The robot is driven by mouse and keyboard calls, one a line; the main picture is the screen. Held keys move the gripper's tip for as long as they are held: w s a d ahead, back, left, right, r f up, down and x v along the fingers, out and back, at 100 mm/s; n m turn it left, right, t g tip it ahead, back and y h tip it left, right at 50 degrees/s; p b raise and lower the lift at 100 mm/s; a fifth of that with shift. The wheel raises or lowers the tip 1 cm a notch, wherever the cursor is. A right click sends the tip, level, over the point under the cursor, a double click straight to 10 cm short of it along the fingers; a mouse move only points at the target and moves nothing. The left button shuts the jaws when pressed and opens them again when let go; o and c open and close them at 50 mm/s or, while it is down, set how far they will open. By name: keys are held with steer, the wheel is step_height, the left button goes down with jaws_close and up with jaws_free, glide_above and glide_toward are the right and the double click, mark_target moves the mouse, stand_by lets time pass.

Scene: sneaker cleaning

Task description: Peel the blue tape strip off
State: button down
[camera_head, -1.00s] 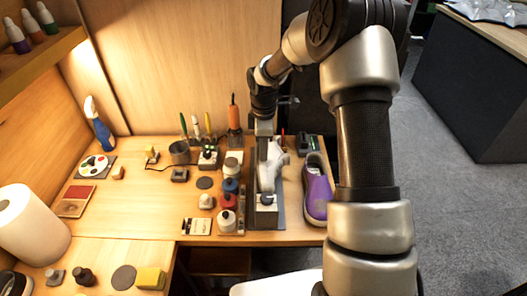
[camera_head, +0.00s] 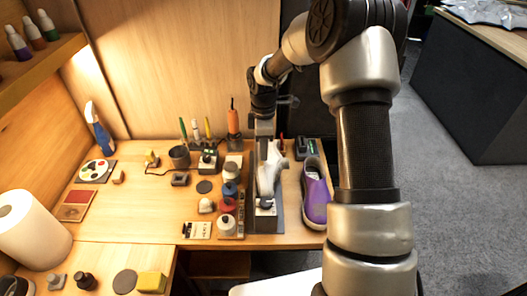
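A white and grey sneaker (camera_head: 269,172) sits on a dark grey stand or mat (camera_head: 263,221) near the right side of the workbench. I cannot make out a blue tape strip on it at this size. My gripper (camera_head: 268,141) points down over the far end of the sneaker, at the end of my arm. Its fingertips are too small and partly hidden, so I cannot tell whether they are open or touching the shoe. A purple sneaker (camera_head: 316,200) stands to the right.
Bottles in a rack, including a red one (camera_head: 228,206), stand close left of the sneaker. Brushes and an orange-handled tool (camera_head: 233,117) stand behind. A paper roll (camera_head: 27,228) and yellow sponge (camera_head: 151,282) lie at left. The bench's middle left is mostly clear.

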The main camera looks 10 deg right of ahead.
steer(key=shift+d+r+p, duration=0.1)
steer(key=shift+r+p, duration=0.3)
steer(key=shift+r, duration=0.2)
stand_by(0.3)
steer(key=shift+r+p, duration=1.45)
steer(key=shift+r, duration=0.6)
